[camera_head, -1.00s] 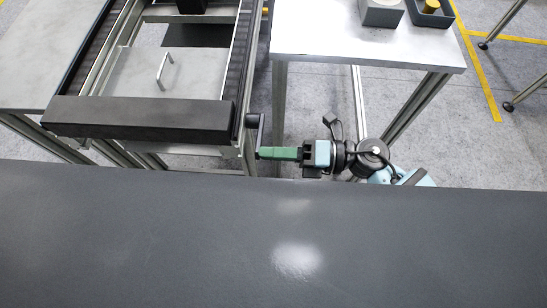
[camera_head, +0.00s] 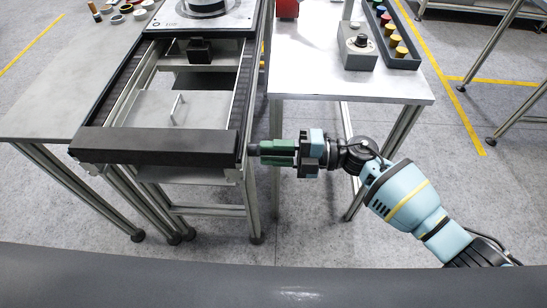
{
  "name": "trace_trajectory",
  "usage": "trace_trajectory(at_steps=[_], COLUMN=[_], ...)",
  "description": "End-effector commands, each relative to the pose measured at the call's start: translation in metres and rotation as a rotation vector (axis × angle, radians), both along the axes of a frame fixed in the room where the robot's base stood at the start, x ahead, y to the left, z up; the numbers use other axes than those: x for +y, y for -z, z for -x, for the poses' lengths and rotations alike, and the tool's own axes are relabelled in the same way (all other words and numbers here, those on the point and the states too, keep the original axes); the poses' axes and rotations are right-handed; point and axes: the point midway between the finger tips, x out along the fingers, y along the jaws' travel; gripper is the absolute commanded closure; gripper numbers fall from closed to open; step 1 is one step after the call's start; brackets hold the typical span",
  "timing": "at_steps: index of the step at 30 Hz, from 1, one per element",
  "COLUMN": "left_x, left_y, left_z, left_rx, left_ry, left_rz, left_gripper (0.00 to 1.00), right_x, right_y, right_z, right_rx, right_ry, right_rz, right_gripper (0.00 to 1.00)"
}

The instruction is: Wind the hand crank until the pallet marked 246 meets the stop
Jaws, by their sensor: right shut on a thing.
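My right gripper (camera_head: 272,152) has green fingers and is shut on the dark handle of the hand crank (camera_head: 253,149), at the right side of the conveyor frame's near end. The fingers cover most of the handle. A pallet (camera_head: 240,18) with a grey top plate and a round dark part sits on the conveyor at the top edge, partly cut off. Its marking is too small to read. A small black block (camera_head: 200,51), possibly the stop, stands in the middle of the conveyor just in front of the pallet. My left gripper is out of view.
A black bar (camera_head: 150,143) closes the conveyor's near end, with a grey plate and handle (camera_head: 178,108) behind it. A table (camera_head: 310,84) at right holds a grey box (camera_head: 357,50) and a tray of coloured pieces (camera_head: 399,50). Small rings lie on the left table (camera_head: 50,100).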

Motion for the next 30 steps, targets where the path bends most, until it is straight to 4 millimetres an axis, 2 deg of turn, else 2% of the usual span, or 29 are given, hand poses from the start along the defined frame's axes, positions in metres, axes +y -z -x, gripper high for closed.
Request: trace_trajectory(at_steps=[1, 13, 14, 16, 25, 30], left_x=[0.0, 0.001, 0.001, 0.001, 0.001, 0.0], left_y=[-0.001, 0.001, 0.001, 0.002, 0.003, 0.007], left_z=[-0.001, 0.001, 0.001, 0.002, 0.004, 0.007], left_rx=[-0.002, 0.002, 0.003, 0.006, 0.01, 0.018], left_ry=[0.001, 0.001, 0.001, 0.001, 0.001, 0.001], left_rz=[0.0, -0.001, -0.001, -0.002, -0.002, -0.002], left_gripper=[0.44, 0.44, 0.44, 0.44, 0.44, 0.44], right_x=[0.0, -0.001, -0.001, -0.002, -0.003, -0.021], right_y=[-0.006, -0.004, -0.003, -0.003, 0.001, 0.003], right_z=[-0.006, -0.006, -0.006, -0.006, -0.004, -0.004], right_rx=[-0.013, -0.012, -0.012, -0.011, -0.004, -0.001], right_ry=[0.012, 0.015, 0.015, 0.015, 0.011, 0.011], right_rz=[-0.006, -0.001, -0.001, 0.0, 0.004, 0.005], right_gripper=[1.0, 1.0, 0.64, 0.57, 0.57, 0.57])
